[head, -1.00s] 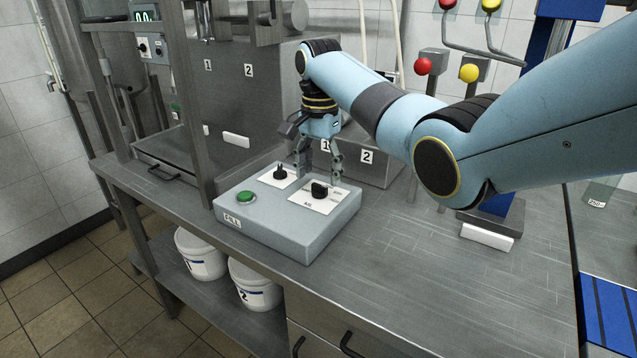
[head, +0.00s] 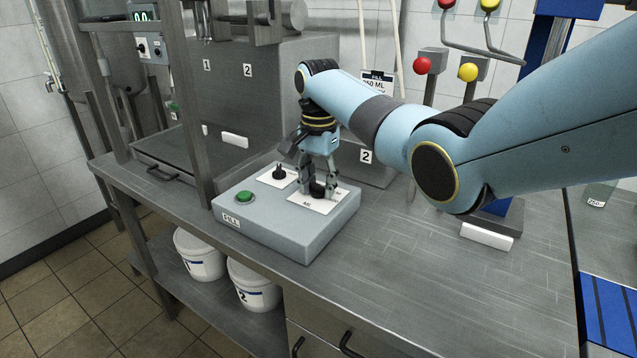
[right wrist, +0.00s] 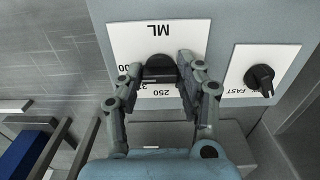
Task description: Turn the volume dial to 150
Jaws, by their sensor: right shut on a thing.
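The volume dial (head: 317,191) is a black knob on a white plate marked ML, on the right part of the grey FILL box (head: 270,232). My right gripper (head: 318,187) reaches down from above and is shut on this dial. In the right wrist view, upside down, the dial (right wrist: 160,69) sits between the two fingertips (right wrist: 160,76). The number 250 shows on the plate (right wrist: 160,34), with other numbers partly covered by the fingers. The dial's pointing mark is hidden, so its setting cannot be read. My left gripper is not in view.
A second black knob (head: 279,173) and a green button (head: 245,197) are on the same box. A partly covered sign (head: 377,84) behind the arm ends in "50 ML".

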